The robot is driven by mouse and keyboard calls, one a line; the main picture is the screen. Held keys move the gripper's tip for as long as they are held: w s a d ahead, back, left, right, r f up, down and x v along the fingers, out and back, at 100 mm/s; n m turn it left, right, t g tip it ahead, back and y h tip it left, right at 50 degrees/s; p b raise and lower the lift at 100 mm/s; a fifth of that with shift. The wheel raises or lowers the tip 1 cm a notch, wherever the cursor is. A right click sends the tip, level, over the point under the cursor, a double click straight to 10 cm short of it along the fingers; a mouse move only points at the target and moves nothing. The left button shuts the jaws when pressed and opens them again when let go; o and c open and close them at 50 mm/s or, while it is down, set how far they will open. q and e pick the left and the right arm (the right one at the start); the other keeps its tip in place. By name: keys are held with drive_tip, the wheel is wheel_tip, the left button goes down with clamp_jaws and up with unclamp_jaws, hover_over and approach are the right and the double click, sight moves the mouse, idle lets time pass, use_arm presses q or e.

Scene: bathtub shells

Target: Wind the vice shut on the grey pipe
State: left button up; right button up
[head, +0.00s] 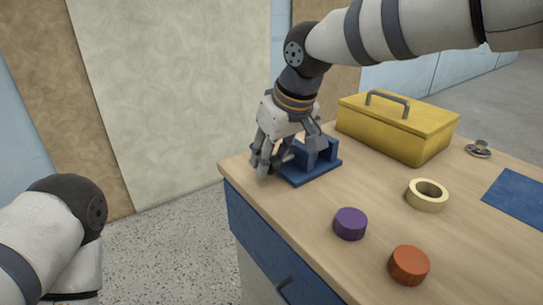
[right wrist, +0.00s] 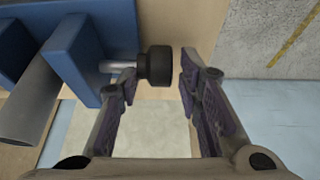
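The blue vice (head: 318,165) stands near the left corner of the workbench in the head view. In the right wrist view its blue jaws (right wrist: 95,35) fill the upper left, with the grey pipe (right wrist: 38,100) between them. A bare gap shows beside the pipe. A silver screw leads to a black knob (right wrist: 157,66). My right gripper (head: 268,163) is at the vice's left end. In the wrist view its fingers (right wrist: 158,85) are apart on either side of the knob, not visibly closed on it. The gripper hides the knob in the head view. My left gripper is out of view.
On the workbench (head: 370,195), a yellow toolbox (head: 395,125) stands behind and right of the vice. A purple cap (head: 350,224), an orange cap (head: 409,265) and a tape roll (head: 427,194) lie nearer. A blue mat (head: 518,197) and a small metal item (head: 479,149) are at right.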

clamp_jaws()
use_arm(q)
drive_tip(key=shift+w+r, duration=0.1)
